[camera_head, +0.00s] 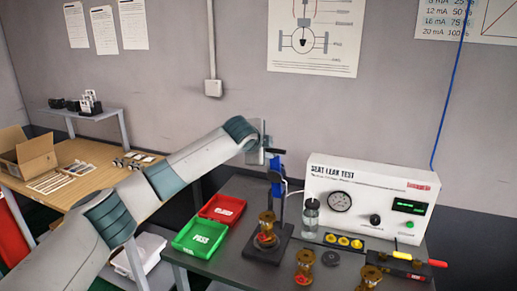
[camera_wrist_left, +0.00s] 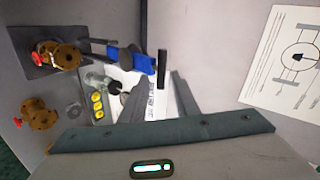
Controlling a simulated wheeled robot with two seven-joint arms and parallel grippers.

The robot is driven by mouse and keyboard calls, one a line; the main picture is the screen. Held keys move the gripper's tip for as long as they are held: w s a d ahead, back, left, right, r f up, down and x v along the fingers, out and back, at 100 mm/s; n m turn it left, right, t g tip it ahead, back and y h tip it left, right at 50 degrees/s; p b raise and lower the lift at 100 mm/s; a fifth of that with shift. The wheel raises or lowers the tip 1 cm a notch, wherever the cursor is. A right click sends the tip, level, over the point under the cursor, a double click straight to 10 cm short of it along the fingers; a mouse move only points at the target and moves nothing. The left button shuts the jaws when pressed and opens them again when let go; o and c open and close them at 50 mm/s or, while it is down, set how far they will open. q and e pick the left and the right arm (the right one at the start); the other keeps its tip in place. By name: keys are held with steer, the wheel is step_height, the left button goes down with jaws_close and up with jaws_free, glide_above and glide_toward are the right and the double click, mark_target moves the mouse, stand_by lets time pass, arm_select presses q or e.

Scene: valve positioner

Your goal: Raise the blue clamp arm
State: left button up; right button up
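The blue clamp arm (camera_head: 277,174) is on a dark upright stand on the grey bench, over a brass valve (camera_head: 267,222). In the left wrist view the blue clamp arm (camera_wrist_left: 145,63) lies just beyond the fingertips. A short black bar (camera_wrist_left: 162,70) beside it lines up with the gap between the fingers. My left gripper (camera_head: 268,152) is at the top of the stand, close to the blue part. In the wrist view the left gripper (camera_wrist_left: 158,80) is open, fingers apart. I cannot tell whether it touches the clamp. My right gripper is not in view.
The seat leak test box (camera_head: 370,200) stands right of the clamp, with a glass bottle (camera_head: 311,217) at its left. A green tray (camera_head: 201,238) and red tray (camera_head: 222,209) lie left. Loose brass valves (camera_head: 304,267) and a red-and-yellow-handled tool (camera_head: 412,262) are near the front.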

arm_select(q)
steer(key=b+v, duration=0.3)
steer(key=v, duration=0.6)
